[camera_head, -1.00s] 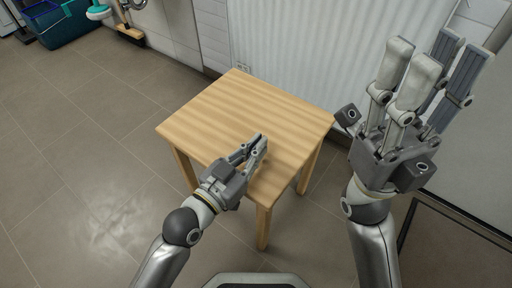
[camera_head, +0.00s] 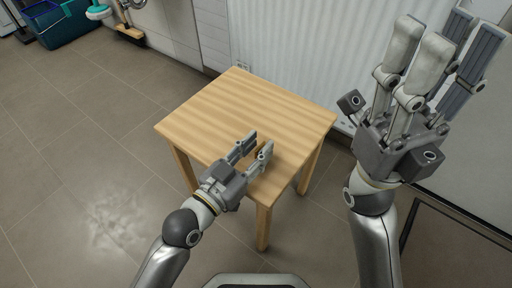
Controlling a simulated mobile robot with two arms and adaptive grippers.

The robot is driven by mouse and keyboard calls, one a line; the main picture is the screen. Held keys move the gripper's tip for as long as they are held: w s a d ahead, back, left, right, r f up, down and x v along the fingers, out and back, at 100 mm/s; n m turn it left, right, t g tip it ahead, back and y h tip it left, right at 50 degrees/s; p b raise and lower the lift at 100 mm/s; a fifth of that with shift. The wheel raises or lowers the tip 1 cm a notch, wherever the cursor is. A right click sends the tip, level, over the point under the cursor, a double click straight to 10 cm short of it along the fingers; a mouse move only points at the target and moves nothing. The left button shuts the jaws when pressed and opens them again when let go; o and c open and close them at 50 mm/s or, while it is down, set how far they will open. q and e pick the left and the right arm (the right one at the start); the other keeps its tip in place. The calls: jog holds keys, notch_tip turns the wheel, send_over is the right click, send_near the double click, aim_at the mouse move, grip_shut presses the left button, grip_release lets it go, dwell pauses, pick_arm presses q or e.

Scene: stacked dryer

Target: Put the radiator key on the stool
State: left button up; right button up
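The wooden stool (camera_head: 235,105) stands in the middle of the view, with a square, light striped top. I see no radiator key on the bare part of its top; the area under my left gripper is partly hidden. My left gripper (camera_head: 256,146) is over the stool's front part, with its fingers apart. A small dark patch shows between its fingers, and I cannot tell what it is. My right gripper (camera_head: 440,50) is raised at the right, pointing up, with its fingers apart and nothing visible between them.
A white ribbed radiator (camera_head: 325,50) is on the wall behind the stool. A teal bin (camera_head: 65,22) and a brush (camera_head: 130,32) are at the far upper left. The tiled floor (camera_head: 80,150) left of the stool is clear.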

pick_arm(q)
jog(key=v, duration=1.2)
